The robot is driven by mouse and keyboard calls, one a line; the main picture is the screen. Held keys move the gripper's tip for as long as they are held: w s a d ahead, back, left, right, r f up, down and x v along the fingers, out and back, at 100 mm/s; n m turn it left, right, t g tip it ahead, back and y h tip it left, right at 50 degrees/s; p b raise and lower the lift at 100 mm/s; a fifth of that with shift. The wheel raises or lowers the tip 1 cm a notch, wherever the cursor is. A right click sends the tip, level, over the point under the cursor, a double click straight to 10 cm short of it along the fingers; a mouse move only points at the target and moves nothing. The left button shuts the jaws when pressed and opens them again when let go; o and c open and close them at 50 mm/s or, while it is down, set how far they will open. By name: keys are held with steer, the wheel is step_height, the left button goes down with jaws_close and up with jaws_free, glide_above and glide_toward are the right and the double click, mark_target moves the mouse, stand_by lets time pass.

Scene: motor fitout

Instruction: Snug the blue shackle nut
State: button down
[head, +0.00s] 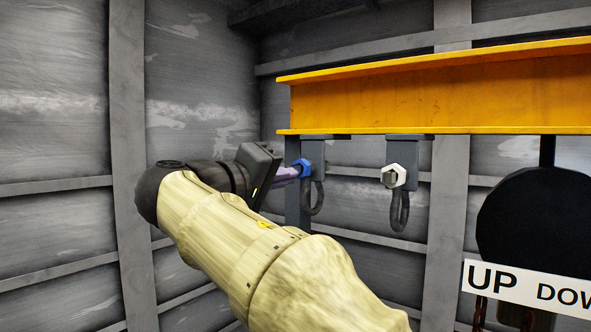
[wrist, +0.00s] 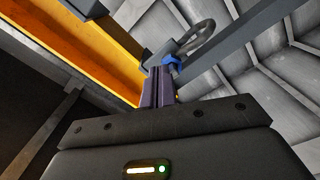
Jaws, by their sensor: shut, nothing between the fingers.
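The blue shackle nut (head: 305,169) sits at the left bracket under the orange beam, beside a dark grey shackle (head: 316,198). In the wrist view the blue nut (wrist: 173,61) is partly hidden behind my fingertips. My gripper (head: 296,172) reaches in from the left with its purple fingers together and their tips at the nut. In the wrist view my gripper (wrist: 160,72) is shut with nothing between the fingers. I cannot tell whether the tips touch the nut.
An orange beam (head: 430,88) runs above. A white nut (head: 393,176) and second shackle (head: 400,212) hang to the right. Further right are a black round housing (head: 535,215) and a white UP/DOWN sign (head: 530,288). A grey post (head: 293,205) stands close by the blue nut.

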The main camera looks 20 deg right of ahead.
mark_target(307, 173)
steer(key=p+x, duration=0.1)
steer(key=x, duration=0.4)
steer(key=shift+w+d, duration=0.15)
steer(key=shift+d, duration=0.2)
steer(key=shift+w+d, duration=0.45)
steer(key=shift+d, duration=0.05)
steer(key=shift+w, duration=0.15)
